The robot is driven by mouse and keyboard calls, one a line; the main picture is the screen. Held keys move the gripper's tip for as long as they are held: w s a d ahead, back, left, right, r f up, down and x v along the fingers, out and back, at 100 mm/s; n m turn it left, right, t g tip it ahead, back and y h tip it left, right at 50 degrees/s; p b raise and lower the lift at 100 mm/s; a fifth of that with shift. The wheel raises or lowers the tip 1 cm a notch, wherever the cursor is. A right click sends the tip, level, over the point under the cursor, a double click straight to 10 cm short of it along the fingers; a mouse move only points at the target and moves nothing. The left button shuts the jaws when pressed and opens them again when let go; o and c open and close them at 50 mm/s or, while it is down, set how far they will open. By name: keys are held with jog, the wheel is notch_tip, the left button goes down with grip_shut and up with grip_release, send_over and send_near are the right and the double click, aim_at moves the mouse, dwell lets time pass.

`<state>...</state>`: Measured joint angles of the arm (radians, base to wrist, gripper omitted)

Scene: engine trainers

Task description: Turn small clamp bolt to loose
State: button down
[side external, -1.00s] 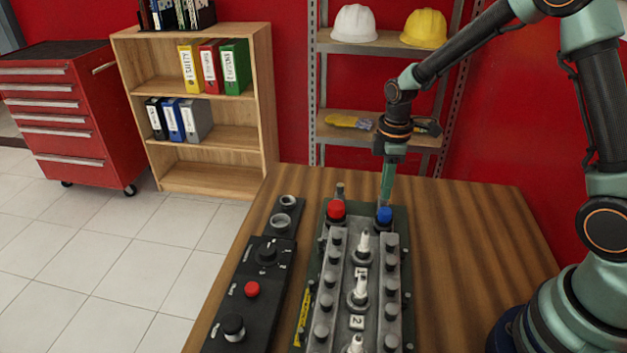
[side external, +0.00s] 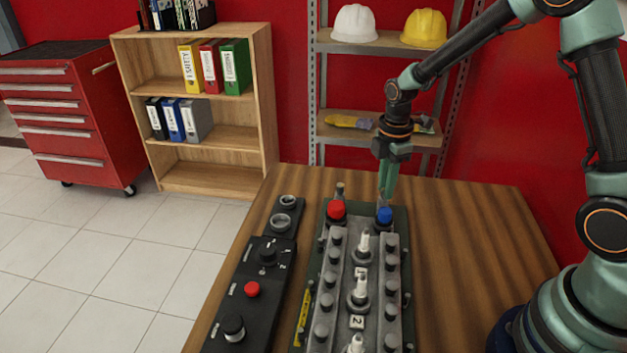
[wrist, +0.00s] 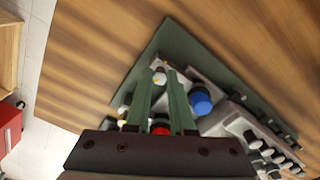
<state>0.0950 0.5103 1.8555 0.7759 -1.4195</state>
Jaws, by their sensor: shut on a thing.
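My gripper (side external: 386,196) points down at the far end of the engine trainer (side external: 403,230), just behind the blue cap (side external: 384,215). In the wrist view my gripper (wrist: 164,84) has its fingertips closed at a small pale metal bolt head (wrist: 159,78), which looks like the small clamp bolt. The bolt sits near the corner of the green base plate (wrist: 150,52). In the side view the fingertips and the blue cap hide the bolt. How far it has turned cannot be seen.
A red cap (side external: 336,209) stands left of the blue cap. Several dark bolts and white plugs line the trainer. A black control panel (side external: 240,305) with a red button lies to the left. The wooden table (side external: 470,240) is clear to the right.

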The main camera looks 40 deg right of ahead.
jog(key=c, duration=0.8)
grip_release()
jog(key=shift+r, duration=0.15)
notch_tip(320, 180, up, 12)
jog(key=shift+f, duration=0.1)
jog(key=s+a+r+m+t, duration=0.1)
jog(key=s+r+m+t, duration=0.1)
jog(key=s+m, duration=0.2)
jog(key=s+a+r+m+t, duration=0.1)
jog(key=s+r+m, duration=0.1)
jog(key=s+m, duration=0.2)
jog(key=s+a+r+m+t, duration=0.2)
jog(key=s+m, duration=0.3)
jog(key=m, duration=0.2)
jog(key=shift+r+t, duration=0.2)
jog(key=shift+t, duration=0.1)
